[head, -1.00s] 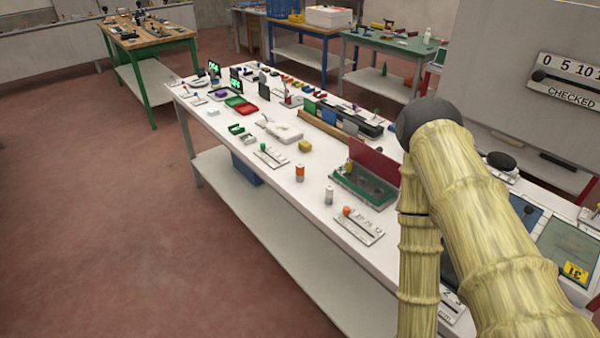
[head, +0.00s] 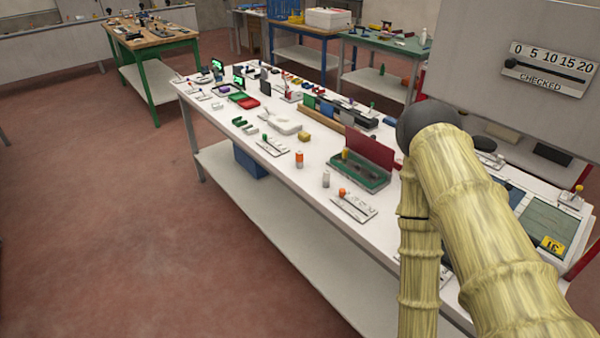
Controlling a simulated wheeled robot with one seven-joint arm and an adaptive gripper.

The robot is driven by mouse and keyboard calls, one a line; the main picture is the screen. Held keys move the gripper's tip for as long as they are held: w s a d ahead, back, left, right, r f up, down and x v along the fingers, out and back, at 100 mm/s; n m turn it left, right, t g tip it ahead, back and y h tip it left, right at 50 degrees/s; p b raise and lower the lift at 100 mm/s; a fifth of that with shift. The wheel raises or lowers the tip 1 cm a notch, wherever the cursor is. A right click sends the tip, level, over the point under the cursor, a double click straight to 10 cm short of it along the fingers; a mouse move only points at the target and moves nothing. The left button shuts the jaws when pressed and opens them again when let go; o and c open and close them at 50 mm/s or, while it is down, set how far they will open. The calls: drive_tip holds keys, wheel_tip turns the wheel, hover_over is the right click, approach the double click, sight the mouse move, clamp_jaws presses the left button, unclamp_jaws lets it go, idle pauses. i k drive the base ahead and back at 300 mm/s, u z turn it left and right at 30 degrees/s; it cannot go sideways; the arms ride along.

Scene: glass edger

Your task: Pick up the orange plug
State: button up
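An orange and white cylinder (head: 299,160), which looks like the orange plug, stands upright near the front edge of the long white bench (head: 240,160). It is small, so its details are hard to tell. A second orange thing, a round knob (head: 342,192), sits on a white scale plate (head: 354,207) to its right. My arm, in a straw-coloured cover, fills the right side of the head view, well to the right of the orange cylinder. My gripper is not in view. The arm hides part of the bench's right end.
A grey-white cylinder (head: 325,179) stands just right of the orange one. A green tray with a dark red upright panel (head: 370,150) is behind it. The red floor in front is clear.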

sight(299, 152)
drive_tip(key=k, duration=0.85)
drive_tip(key=u, duration=0.65)
drive_tip(key=i, duration=1.5)
drive_tip(key=z, duration=0.6)
